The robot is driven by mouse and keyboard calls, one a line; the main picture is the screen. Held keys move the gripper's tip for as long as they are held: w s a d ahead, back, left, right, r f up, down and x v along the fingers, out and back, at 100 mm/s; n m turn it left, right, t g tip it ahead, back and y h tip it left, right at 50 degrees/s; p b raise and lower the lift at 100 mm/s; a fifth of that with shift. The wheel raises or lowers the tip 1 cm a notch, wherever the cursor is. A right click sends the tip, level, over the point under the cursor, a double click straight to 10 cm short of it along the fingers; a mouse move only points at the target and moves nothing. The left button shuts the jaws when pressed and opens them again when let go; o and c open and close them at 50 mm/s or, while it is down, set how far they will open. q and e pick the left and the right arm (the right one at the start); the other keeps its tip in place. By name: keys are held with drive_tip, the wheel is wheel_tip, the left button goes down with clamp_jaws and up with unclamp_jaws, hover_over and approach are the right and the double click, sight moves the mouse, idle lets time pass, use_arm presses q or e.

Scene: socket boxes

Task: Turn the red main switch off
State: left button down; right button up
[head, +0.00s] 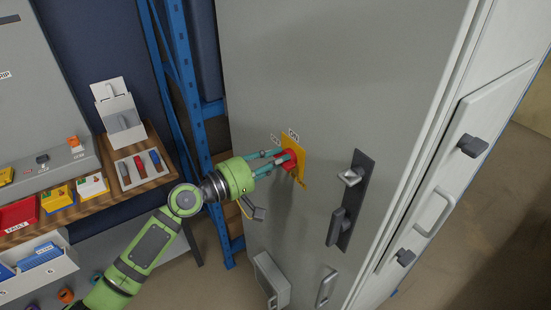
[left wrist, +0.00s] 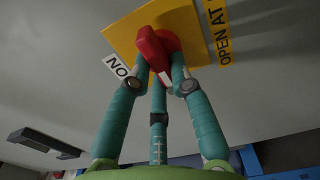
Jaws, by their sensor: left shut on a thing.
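The red main switch (head: 287,165) sits on a yellow plate (head: 300,177) on the front of a tall grey cabinet (head: 330,70). My left gripper (head: 283,158) is at the switch, its teal fingers closed around the red handle. In the left wrist view, the gripper (left wrist: 160,75) has its fingertips against the red handle (left wrist: 157,48), with the yellow plate (left wrist: 125,30) behind it. Small labels also show above the switch in the head view. The fingers partly hide the handle. My right gripper is out of view.
A black handle plate (head: 349,200) with a lever stands out to the right of the switch. A grey box (head: 271,280) and a pull handle (head: 326,287) are lower down. A blue rack (head: 185,75) and wooden shelf (head: 152,180) stand left.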

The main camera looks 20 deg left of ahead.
use_arm(q)
drive_tip(key=c, duration=1.1)
unclamp_jaws()
drive_tip(key=shift+a, duration=0.1)
drive_tip(key=v, duration=1.2)
